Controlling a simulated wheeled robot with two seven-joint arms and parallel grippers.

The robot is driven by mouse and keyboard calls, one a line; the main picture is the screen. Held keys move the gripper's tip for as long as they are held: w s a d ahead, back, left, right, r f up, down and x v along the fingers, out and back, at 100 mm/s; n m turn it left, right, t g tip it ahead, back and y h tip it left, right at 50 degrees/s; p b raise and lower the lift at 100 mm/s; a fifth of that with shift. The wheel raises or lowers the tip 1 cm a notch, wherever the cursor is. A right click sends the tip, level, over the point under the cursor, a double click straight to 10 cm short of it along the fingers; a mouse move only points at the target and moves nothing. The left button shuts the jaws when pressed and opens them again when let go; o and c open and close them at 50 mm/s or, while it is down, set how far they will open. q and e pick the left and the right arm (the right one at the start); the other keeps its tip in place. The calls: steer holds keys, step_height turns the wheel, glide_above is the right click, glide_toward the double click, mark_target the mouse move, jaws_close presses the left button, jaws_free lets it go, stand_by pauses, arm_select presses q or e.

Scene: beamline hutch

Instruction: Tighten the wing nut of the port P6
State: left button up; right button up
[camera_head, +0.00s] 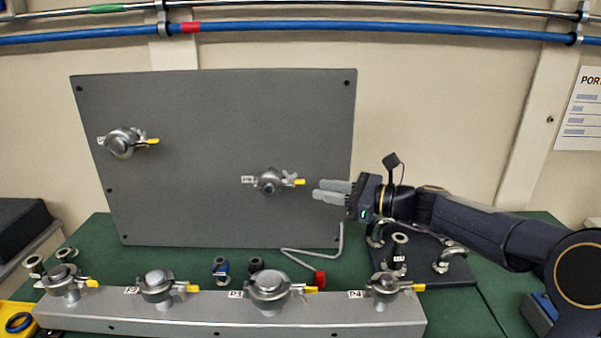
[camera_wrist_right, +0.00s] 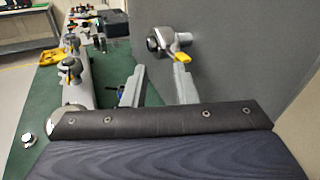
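The port P6 (camera_head: 268,181) is a round metal clamp on the upright grey panel, right of its middle; its label is small and blurred. Its wing nut (camera_head: 299,182) is yellow and sticks out to the right, toward my right gripper. My right gripper (camera_head: 316,189) comes in from the right, level with the nut and a short way off it. In the right wrist view the gripper (camera_wrist_right: 160,67) has its two fingers apart with nothing between them. The yellow wing nut (camera_wrist_right: 182,57) shows beyond the fingertips there. My left gripper is not in view.
Another clamped port (camera_head: 122,142) is at the panel's upper left. A metal rail (camera_head: 215,315) with several clamped ports runs along the front. A dark tray (camera_head: 425,268) with fittings lies under my right arm.

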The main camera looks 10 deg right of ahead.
mark_target(290, 176)
steer(key=w+a+m+t+p, duration=0.1)
steer(key=w+a, duration=0.4)
steer(key=w, duration=0.2)
steer(key=shift+r+m+p, duration=0.25)
steer(key=shift+m+p, duration=0.1)
steer(key=shift+m, duration=0.05)
steer(key=shift+a, duration=0.1)
steer(key=shift+c, duration=0.4)
